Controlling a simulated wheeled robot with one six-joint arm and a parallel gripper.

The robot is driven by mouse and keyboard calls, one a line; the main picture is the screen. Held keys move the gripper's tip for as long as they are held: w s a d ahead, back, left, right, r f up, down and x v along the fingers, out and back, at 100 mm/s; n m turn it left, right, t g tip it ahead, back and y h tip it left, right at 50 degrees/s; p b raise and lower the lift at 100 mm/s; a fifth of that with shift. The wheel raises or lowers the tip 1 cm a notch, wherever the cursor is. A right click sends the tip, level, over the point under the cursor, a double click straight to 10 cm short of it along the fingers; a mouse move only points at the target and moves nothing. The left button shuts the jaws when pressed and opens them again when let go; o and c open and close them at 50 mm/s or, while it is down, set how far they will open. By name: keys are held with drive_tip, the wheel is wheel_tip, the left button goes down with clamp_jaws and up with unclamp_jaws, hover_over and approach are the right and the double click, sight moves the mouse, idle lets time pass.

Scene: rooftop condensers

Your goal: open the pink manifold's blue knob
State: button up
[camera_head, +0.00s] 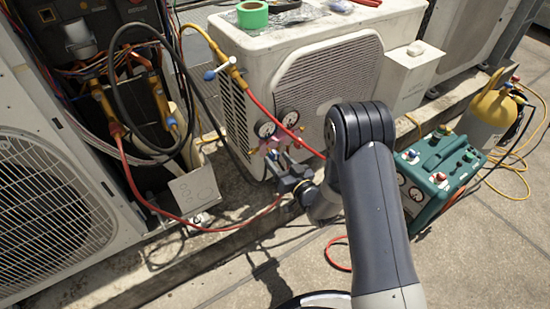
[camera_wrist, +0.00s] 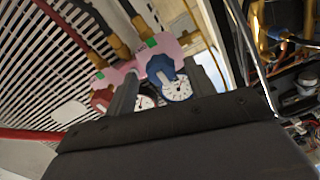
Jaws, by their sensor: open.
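The pink manifold (camera_wrist: 185,42) fills the upper middle of the wrist view. It also shows small in the head view (camera_head: 273,144), in front of the white condenser, below two round gauges. Its blue knob (camera_wrist: 161,67) lies between the two fingers of my gripper (camera_wrist: 162,70), which is open around it. I cannot tell whether either finger touches the knob. A red knob (camera_wrist: 102,98) sits to the left, outside the left finger. Two white gauge dials, one at right (camera_wrist: 178,87), are partly hidden by the fingers. In the head view my gripper (camera_head: 283,170) hides the blue knob.
A red hose (camera_head: 270,113) and other hoses run close around the manifold. The white condenser (camera_head: 250,150) stands just behind it. A teal machine (camera_head: 437,170) and a yellow-topped cylinder (camera_head: 492,110) stand at right. The pavement in front is mostly clear.

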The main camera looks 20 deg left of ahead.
drive_tip(key=shift+x, duration=1.3)
drive_tip(key=shift+c, duration=0.4)
drive_tip(key=c, duration=0.9)
